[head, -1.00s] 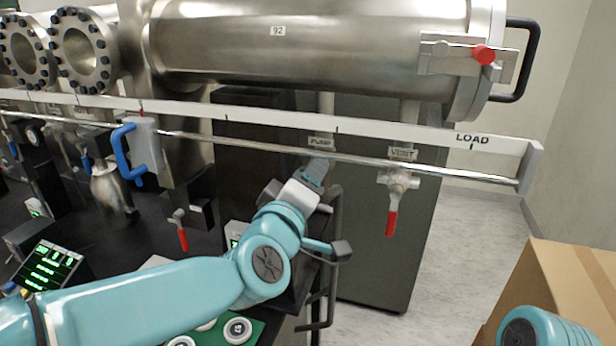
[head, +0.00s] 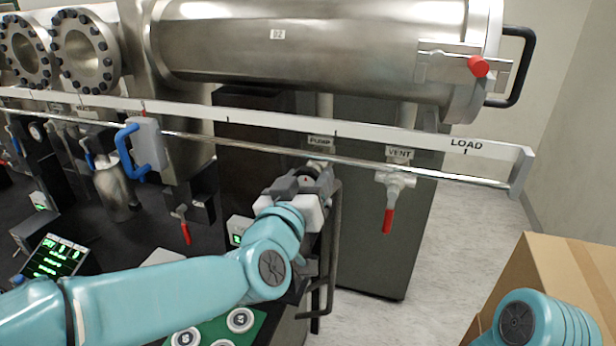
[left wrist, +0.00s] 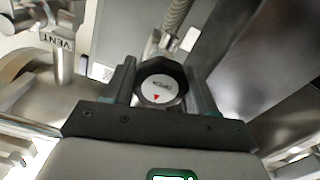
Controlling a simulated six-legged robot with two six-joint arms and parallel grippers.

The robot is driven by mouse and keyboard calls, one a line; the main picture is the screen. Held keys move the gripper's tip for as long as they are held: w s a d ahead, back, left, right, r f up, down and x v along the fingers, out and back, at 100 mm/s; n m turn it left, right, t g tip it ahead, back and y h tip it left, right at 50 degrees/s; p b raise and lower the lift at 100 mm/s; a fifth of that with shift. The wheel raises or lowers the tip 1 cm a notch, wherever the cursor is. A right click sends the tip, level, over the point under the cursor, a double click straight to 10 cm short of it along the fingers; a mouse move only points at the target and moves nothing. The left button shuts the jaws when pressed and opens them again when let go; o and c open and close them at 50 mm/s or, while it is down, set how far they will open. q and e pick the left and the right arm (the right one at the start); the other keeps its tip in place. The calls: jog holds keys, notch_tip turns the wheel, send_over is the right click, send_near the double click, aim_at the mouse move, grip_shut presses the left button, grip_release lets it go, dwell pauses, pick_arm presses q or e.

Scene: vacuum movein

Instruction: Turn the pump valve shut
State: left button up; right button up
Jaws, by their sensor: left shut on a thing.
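The pump valve's knob is a dark round cap with a white face and a small red triangle; it shows clearly in the left wrist view (left wrist: 158,88). Its lettering there is too small to read surely. My left gripper (left wrist: 160,90) is shut on the knob, one finger on each side. In the head view my left gripper (head: 308,178) is just below the PUMP label (head: 320,141), and its fingers mostly hide the valve. The red triangle points toward the bottom of the wrist picture. My right gripper is out of view; only a teal link of my right arm shows.
A metal rail (head: 270,148) runs just above the gripper. The vent valve with its red handle (head: 388,218) hangs to the right. A dark bent handle (head: 334,250) stands close beside my wrist. A cardboard box (head: 570,275) is at the lower right.

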pick_arm(q)
jog(key=shift+d+f+m, duration=0.1)
jog(key=shift+f+m, duration=0.3)
jog(key=shift+m, duration=0.1)
jog(key=o, duration=0.8)
jog(key=shift+o, duration=1.2)
jog(key=shift+s+r, duration=0.1)
jog(key=shift+r, duration=0.15)
jog(key=b+v, duration=0.1)
jog(key=v, duration=1.5)
jog(key=shift+s, duration=0.15)
